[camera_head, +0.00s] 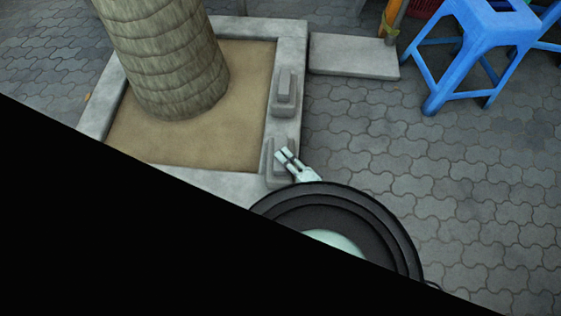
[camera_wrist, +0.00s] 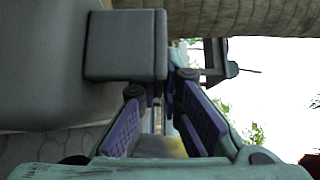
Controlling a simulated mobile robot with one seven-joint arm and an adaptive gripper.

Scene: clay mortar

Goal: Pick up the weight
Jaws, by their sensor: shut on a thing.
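Two grey stepped weights sit on the pale stone border of the tree bed in the head view. The far weight (camera_head: 285,92) stands clear of my gripper. The near weight (camera_head: 270,165) is partly covered by my gripper (camera_head: 285,157), whose fingers are at its upper part. In the wrist view my gripper's purple-padded fingers (camera_wrist: 164,112) are close together, with a grey block (camera_wrist: 125,45) just beyond the left finger. My gripper is shut on the near weight; the exact contact is hard to see. I cannot tell whether the weight is raised off the border.
A thick tree trunk (camera_head: 170,60) rises from the sandy bed inside the stone border (camera_head: 290,45). A low stone slab (camera_head: 352,57) and a blue stool (camera_head: 470,45) stand to the right. Open paving (camera_head: 430,170) lies right of the border. Black covers the lower left.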

